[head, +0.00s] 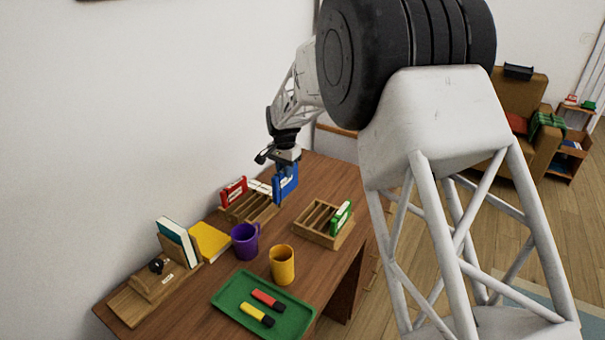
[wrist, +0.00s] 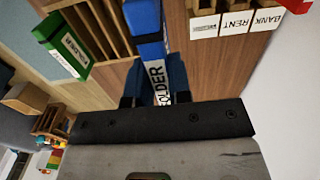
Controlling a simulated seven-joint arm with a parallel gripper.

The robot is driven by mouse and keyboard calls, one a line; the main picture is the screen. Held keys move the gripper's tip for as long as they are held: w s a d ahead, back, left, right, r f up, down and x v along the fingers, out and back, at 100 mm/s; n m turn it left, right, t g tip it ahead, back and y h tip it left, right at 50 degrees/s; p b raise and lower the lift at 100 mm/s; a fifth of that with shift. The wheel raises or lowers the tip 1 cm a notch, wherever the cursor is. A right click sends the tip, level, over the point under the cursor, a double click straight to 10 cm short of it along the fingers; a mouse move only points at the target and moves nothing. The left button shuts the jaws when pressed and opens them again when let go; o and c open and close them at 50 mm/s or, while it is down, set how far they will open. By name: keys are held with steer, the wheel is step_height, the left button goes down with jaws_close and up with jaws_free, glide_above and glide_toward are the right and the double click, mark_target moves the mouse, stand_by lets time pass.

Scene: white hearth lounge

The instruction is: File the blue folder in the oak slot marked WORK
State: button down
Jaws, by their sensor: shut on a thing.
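My gripper (head: 287,157) is shut on the blue folder (head: 286,184), which hangs upright beside the far right end of the left wooden rack (head: 262,213). In the wrist view the blue folder (wrist: 146,22) shows between my fingers (wrist: 157,84), with part of its white "FOLDER" label visible. In that view the labelled rack's white cards read BANK (wrist: 268,18) and RENT (wrist: 236,22); the third card (wrist: 205,26) is too small to read surely. The folder is apart from these cards.
A red folder (head: 234,190) stands in the left rack. A second wooden rack (head: 313,233) holds a green folder (head: 341,217). A purple mug (head: 244,241), yellow mug (head: 281,264) and green tray (head: 237,304) with markers stand nearer. Bare desk lies between the racks.

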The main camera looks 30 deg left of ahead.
steer(key=s+a+r, duration=0.1)
steer(key=s+a, duration=0.3)
steer(key=a, duration=0.4)
steer(key=shift+s+r, duration=0.2)
steer(key=shift+s, duration=0.15)
steer(key=shift+f, duration=0.15)
step_height(320, 180, down, 8)
steer(key=shift+r, duration=0.2)
stand_by(0.6)
steer(key=shift+f, duration=2.15)
stand_by(0.8)
steer(key=c, duration=1)
jaws_free()
steer(key=shift+o, duration=0.2)
step_height(320, 180, up, 8)
